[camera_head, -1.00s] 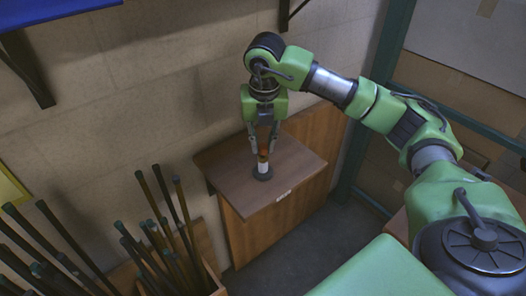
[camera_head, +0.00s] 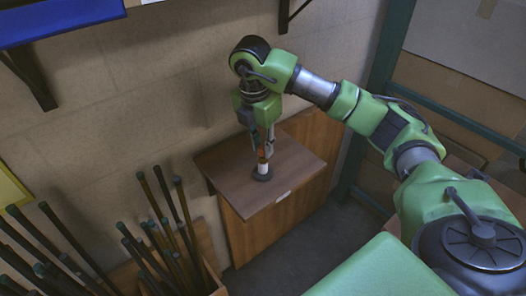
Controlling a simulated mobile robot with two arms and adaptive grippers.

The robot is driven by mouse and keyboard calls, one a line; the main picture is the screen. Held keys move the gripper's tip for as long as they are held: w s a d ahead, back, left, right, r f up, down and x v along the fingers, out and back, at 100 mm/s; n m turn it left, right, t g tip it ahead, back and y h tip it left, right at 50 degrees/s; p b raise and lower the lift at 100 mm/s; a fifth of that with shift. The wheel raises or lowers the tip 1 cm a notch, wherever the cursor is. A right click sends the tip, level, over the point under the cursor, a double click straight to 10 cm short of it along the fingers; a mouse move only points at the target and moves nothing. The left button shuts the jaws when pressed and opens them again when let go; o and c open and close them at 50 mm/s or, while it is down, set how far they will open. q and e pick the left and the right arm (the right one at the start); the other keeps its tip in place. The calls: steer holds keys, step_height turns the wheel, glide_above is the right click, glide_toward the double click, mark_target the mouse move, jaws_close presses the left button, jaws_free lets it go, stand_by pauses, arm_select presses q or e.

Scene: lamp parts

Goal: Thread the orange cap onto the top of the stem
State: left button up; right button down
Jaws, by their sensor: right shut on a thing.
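The stem (camera_head: 263,169) is a short white post on a round dark base (camera_head: 262,175), upright on a small wooden table (camera_head: 228,184). The orange cap (camera_head: 262,154) is at the top of the stem, between the fingers of my right gripper (camera_head: 262,152). My right gripper points down from above and is shut on the cap. The fingers partly hide the cap, and I cannot tell how far it sits on the stem. My left gripper is not in view.
A wooden bin (camera_head: 215,277) holding several dark rods (camera_head: 165,215) stands at the lower left, in front of the table. A blue shelf (camera_head: 60,22) juts from the wall at the upper left.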

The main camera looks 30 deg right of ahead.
mark_target(259, 149)
steer(key=shift+s+a+f+m, duration=0.15)
steer(key=shift+f+m, duration=0.15)
steer(key=shift+m, duration=0.3)
steer(key=c, duration=2.3)
jaws_free()
steer(key=shift+m+g, duration=0.3)
steer(key=shift+m, duration=0.3)
steer(key=o, duration=0.5)
steer(key=shift+r, duration=0.1)
steer(key=shift+r, duration=0.35)
steer(key=shift+a+r, duration=0.25)
steer(key=shift+r, duration=1.45)
steer(key=shift+a+r, duration=0.2)
steer(key=shift+r, duration=1.5)
